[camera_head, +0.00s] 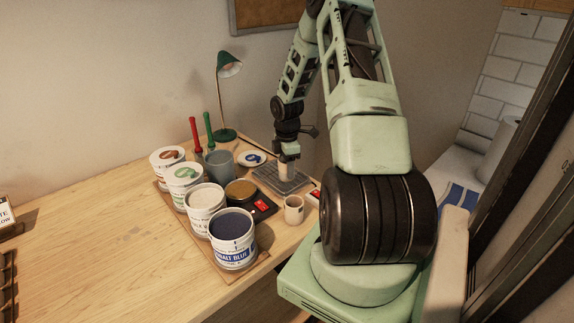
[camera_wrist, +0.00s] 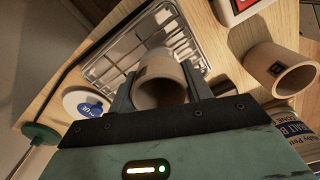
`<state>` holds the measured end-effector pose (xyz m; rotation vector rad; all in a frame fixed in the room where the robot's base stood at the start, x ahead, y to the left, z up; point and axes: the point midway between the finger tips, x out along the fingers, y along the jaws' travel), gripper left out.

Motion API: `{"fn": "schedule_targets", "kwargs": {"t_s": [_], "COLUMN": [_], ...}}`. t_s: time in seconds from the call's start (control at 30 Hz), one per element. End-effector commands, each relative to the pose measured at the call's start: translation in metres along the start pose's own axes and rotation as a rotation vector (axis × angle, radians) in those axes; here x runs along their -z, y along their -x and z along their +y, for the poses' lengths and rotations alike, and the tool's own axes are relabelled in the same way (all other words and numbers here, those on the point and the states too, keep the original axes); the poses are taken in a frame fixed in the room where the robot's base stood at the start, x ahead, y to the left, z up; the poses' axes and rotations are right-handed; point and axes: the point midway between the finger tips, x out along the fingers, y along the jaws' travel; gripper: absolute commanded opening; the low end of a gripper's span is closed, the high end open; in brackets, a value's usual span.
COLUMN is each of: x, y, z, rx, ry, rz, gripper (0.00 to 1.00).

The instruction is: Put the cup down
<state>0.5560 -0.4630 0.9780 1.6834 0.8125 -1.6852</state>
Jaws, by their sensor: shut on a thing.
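My gripper (camera_head: 287,157) is shut on a small beige cup (camera_head: 285,171). In the wrist view the cup (camera_wrist: 160,92) sits between the two fingers with its open mouth facing the camera. In the head view the cup is roughly upright at the wire rack (camera_head: 303,181), on the right part of the table. The rack's metal grid (camera_wrist: 112,62) shows behind the cup in the wrist view. I cannot tell whether the cup's base touches the rack. A second beige cup (camera_head: 293,211) stands on the table in front of the rack; it also shows in the wrist view (camera_wrist: 265,62).
Several paint tubs, including a cobalt blue one (camera_head: 233,245), stand left of the rack on a board. A grey container (camera_head: 219,165), a white lid (camera_head: 250,157) and a green lamp (camera_head: 224,134) are behind. The table (camera_head: 90,230) is clear on the left.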

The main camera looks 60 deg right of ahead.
Motion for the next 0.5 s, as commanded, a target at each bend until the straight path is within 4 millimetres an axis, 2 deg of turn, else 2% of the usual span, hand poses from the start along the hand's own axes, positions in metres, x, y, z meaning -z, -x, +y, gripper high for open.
{"fn": "schedule_targets", "kwargs": {"t_s": [0.23,0.27,0.3,0.33,0.5], "x": [0.0002,0.0001,0.0001,0.0001,0.0001], "y": [-0.0038,-0.0033,-0.0030,-0.0030,-0.0029], "z": [-0.0001,0.0000,-0.0001,-0.0001,-0.0002], "rx": [0.000,0.000,0.000,0.000,0.001], "ry": [0.000,0.000,0.000,0.000,0.000], "rz": [0.000,0.000,0.000,0.000,0.000], "gripper": [0.22,0.55,0.66,0.71,0.71]}}
